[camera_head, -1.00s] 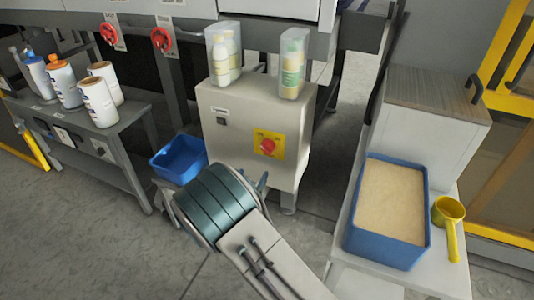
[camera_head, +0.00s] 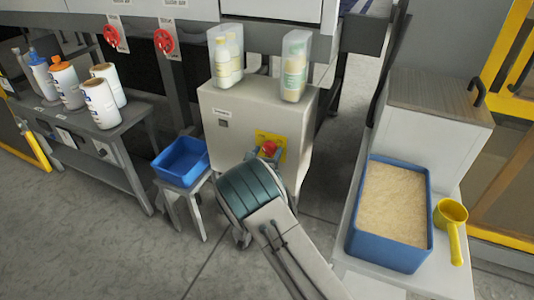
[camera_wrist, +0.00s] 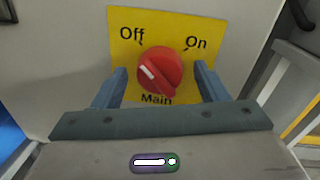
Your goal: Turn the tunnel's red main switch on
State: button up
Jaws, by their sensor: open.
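The red main switch (camera_wrist: 162,72) is a round knob on a yellow plate (camera_wrist: 120,30) marked Off at upper left, On at upper right and Main below. The white mark on the knob points to the upper left, towards Off. In the head view the knob (camera_head: 269,147) shows on the front of the beige cabinet (camera_head: 230,150), just beyond my gripper (camera_head: 267,156). In the wrist view my gripper (camera_wrist: 160,82) is open, with one blue-grey finger on each side of the knob. Gaps show between the fingers and the knob; the depth of the fingertips is hard to tell.
Two clear bins with bottles (camera_head: 228,58) stand on the cabinet. A blue tub (camera_head: 181,160) sits on a small stand to the left. A blue crate of grainy material (camera_head: 350,235) and a yellow scoop (camera_head: 451,218) are on the right. Two red valve wheels (camera_head: 163,41) hang behind.

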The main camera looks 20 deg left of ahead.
jog(key=c, duration=1)
